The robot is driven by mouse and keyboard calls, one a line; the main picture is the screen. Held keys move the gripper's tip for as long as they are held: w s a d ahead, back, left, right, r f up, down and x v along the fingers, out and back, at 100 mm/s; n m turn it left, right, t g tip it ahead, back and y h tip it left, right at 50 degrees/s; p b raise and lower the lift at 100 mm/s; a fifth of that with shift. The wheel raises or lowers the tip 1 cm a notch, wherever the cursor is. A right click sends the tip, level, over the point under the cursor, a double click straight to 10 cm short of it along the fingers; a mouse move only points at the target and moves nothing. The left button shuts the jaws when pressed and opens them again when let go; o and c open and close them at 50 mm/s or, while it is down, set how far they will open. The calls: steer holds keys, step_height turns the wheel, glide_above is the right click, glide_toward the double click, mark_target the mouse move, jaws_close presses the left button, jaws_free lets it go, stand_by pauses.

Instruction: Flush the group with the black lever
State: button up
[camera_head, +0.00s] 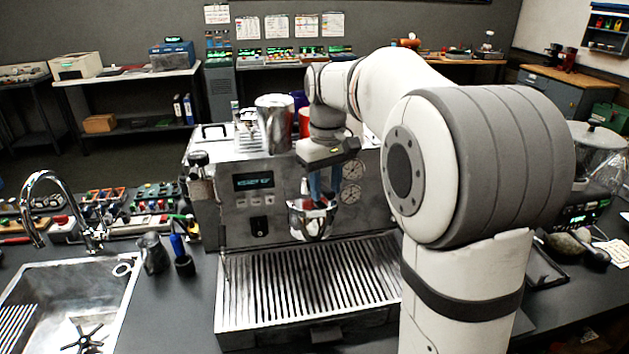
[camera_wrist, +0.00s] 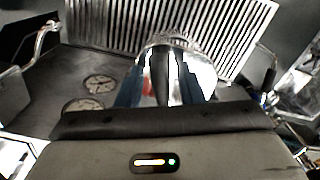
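The steel espresso machine (camera_head: 265,215) stands on the counter, with its round metal group (camera_head: 310,222) at the front above the slotted drip tray (camera_head: 300,285). My gripper (camera_head: 322,192) points down over the group, its blue fingers just above it. In the wrist view, a black upright piece, apparently the black lever (camera_wrist: 161,75), stands between the two fingers of my gripper (camera_wrist: 163,88). Bright gaps show on both sides of it, so the fingers look open around or above it. The head view hides the lever behind the fingers.
Two pressure gauges (camera_head: 350,180) sit on the machine's front, just right of my gripper. A metal pitcher (camera_head: 273,123) stands on top of the machine. A sink (camera_head: 70,305) with a tap and a small jug (camera_head: 152,252) are to the left.

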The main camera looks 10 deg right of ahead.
steer(key=shift+c, duration=0.5)
steer(key=shift+s+a+m+p, duration=0.15)
steer(key=shift+a+m+p, duration=0.15)
steer(key=shift+a+m, duration=0.6)
steer(key=shift+s+a+m+p, duration=0.1)
steer(key=shift+a+m+p, duration=0.15)
steer(key=shift+a+m, duration=0.65)
steer(key=shift+w+a+m+p, duration=0.1)
steer(key=shift+a+m+p, duration=0.15)
steer(key=shift+m, duration=0.55)
steer(key=shift+a+m+p, duration=0.2)
steer(key=shift+a+m, duration=0.05)
steer(key=shift+m, duration=0.55)
steer(key=shift+w+a+m+p, duration=0.3)
steer(key=shift+a+m, duration=0.4)
steer(key=shift+m, duration=0.4)
steer(key=shift+s, duration=0.1)
